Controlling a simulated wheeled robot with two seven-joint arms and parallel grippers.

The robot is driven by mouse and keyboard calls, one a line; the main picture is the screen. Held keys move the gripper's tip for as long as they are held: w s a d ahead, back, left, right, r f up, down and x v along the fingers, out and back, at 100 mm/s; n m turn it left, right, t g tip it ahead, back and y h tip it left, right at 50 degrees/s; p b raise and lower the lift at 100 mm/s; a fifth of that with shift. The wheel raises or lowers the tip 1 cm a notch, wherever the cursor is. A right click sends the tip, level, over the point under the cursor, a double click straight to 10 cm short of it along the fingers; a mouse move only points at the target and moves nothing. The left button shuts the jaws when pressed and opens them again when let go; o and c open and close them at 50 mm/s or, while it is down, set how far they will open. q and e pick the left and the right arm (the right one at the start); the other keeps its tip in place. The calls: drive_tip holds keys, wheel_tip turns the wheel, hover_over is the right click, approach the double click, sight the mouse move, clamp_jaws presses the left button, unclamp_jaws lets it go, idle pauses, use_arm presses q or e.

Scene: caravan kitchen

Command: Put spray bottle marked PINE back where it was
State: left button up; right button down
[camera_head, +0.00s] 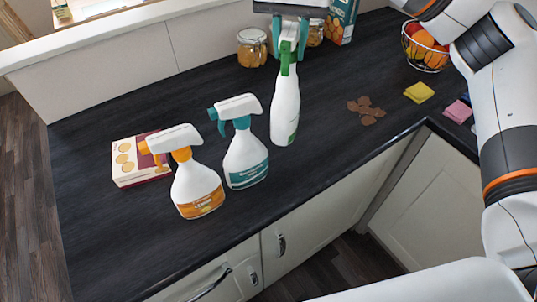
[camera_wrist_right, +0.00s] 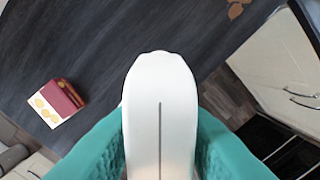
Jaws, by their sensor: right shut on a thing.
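My right gripper (camera_head: 289,38) is shut on the head of a white spray bottle (camera_head: 285,108) with a green trigger. The bottle hangs nearly upright from the fingers; its green label is mostly turned away and unreadable. I cannot tell for sure whether its base touches the counter. In the right wrist view the white bottle head (camera_wrist_right: 161,110) sits between the teal fingers (camera_wrist_right: 161,150). A teal-trigger bottle (camera_head: 244,152) stands to its left, and an orange-trigger bottle (camera_head: 197,185) stands farther left. My left gripper is not in view.
A cookie box (camera_head: 135,170) lies behind the orange-trigger bottle. Jars (camera_head: 252,48) and a teal carton (camera_head: 342,18) stand at the back. Brown cookies (camera_head: 366,110), a yellow sponge (camera_head: 419,92), a pink sponge (camera_head: 457,111) and a fruit basket (camera_head: 425,47) are right. The dark counter (camera_head: 110,230) is clear at front left.

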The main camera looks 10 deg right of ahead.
sight(287, 90)
drive_tip(key=shift+f, duration=0.35)
wheel_tip(287, 90, down, 5)
drive_tip(key=shift+d+p, duration=0.1)
drive_tip(key=shift+p, duration=0.6)
drive_tip(key=shift+f+p, duration=0.5)
drive_tip(key=shift+f, duration=1.65)
drive_tip(key=c, duration=1.5)
unclamp_jaws()
drive_tip(key=shift+f+b, duration=0.2)
drive_tip(key=shift+b, duration=0.1)
drive_tip(key=o, duration=0.4)
drive_tip(key=shift+r, duration=0.1)
